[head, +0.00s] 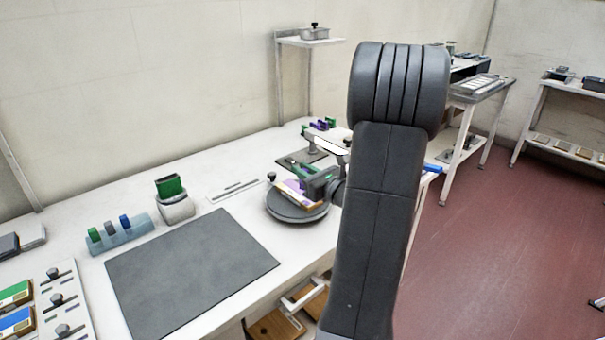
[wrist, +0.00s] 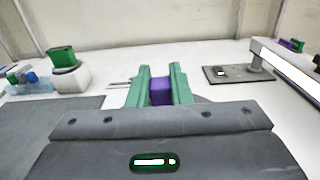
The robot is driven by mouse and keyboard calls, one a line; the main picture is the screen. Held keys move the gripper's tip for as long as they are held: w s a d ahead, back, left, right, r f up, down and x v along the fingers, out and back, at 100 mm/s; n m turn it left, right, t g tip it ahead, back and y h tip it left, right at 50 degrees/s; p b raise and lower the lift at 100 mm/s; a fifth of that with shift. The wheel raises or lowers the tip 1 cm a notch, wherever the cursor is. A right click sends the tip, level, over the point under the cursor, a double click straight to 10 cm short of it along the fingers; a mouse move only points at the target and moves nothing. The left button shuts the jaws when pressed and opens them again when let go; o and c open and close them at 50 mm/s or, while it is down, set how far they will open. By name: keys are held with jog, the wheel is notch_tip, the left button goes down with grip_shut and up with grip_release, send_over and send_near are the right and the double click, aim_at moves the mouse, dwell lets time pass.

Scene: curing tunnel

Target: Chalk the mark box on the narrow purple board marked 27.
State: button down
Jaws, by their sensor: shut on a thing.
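My gripper (wrist: 162,88) has green fingers and is shut on a small purple block (wrist: 161,93), which looks like a piece of chalk. In the head view my gripper (head: 309,175) is partly hidden by my arm and is low over a round dark turntable (head: 290,212). A small board (head: 296,193) with purple and wood-coloured parts lies on the turntable, just below the gripper. Its number and mark box are not legible, and I cannot tell whether the block touches it. In the wrist view the board is hidden.
A grey mat (head: 190,270) lies on the white table. Left of the turntable are a green block in a white holder (head: 177,208) and a pale blue rack (head: 122,236) with green, grey and blue pieces. Behind is a small stand (wrist: 262,60).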

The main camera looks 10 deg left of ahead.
jog(key=shift+r+p, duration=1.1)
jog(key=shift+r, duration=0.8)
jog(key=shift+f, duration=0.1)
